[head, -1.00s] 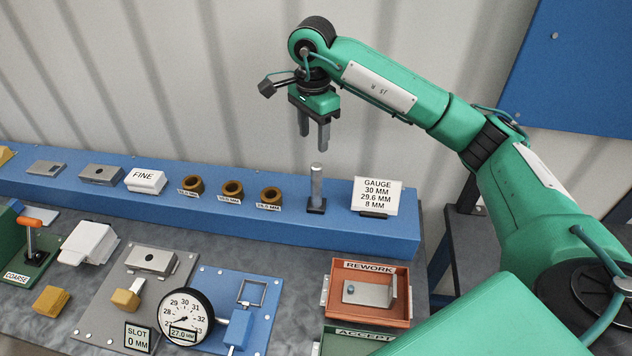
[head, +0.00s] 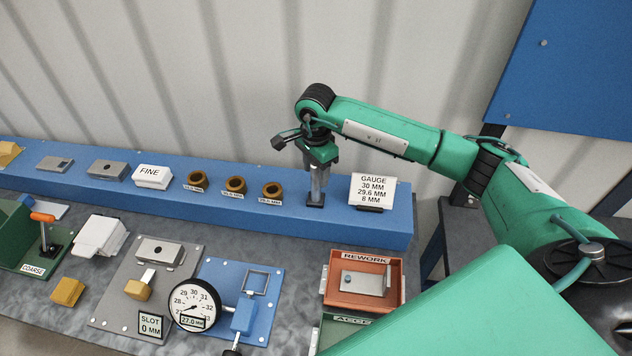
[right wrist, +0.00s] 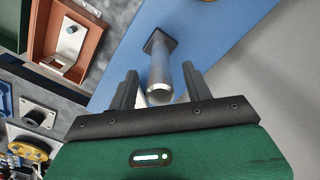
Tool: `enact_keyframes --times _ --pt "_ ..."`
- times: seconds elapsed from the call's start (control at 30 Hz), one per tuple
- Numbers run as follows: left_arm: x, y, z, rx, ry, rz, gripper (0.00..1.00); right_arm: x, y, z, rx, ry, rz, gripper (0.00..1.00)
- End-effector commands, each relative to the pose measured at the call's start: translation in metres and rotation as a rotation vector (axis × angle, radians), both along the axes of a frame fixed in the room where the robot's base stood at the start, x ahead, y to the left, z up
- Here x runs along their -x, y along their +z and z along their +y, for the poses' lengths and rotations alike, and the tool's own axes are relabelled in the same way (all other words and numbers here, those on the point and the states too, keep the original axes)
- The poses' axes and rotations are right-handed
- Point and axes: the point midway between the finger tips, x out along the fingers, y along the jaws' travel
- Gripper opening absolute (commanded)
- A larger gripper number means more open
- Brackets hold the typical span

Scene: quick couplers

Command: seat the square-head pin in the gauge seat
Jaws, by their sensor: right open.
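The square-head pin (head: 316,202) stands upright on the blue shelf, a grey cylinder with a dark square part at its bottom. My right gripper (head: 319,182) has come down over it from above. In the right wrist view, the pin (right wrist: 161,70) stands between the two spread fingers (right wrist: 158,88), with room visible beside it; the gripper is open. The dial gauge (head: 194,304), reading about 27 mm, stands on the bench beside a blue plate (head: 213,272) with a square frame (head: 256,282), which looks like the gauge seat. My left gripper is out of view.
A gauge card (head: 373,190) stands on the shelf just right of the pin. Several brown rings (head: 236,185) sit to its left. An orange rework tray (head: 341,302) holding a grey block is on the bench in front. A grey slotted plate (head: 122,311) lies left of the gauge.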

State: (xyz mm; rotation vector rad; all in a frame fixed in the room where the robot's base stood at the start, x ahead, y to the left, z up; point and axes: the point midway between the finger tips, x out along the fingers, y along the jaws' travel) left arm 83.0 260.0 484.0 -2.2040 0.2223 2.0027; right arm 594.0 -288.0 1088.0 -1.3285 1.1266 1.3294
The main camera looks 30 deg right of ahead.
Motion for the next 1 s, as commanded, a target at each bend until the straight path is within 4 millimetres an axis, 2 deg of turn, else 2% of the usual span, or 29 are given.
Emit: enact_keyframes --times 0.3,0.57,1.0 --pt "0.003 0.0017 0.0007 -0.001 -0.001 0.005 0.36 0.0 -0.0056 -0.0003 0.0 -0.001 0.0 0.51" --pt "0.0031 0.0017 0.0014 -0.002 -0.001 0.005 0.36 0.0 -0.0052 -0.0003 0.0 -0.001 0.0 0.0" --pt "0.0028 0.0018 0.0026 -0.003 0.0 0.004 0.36 -0.0001 -0.0048 -0.0002 0.0 -0.001 -0.001 0.0"
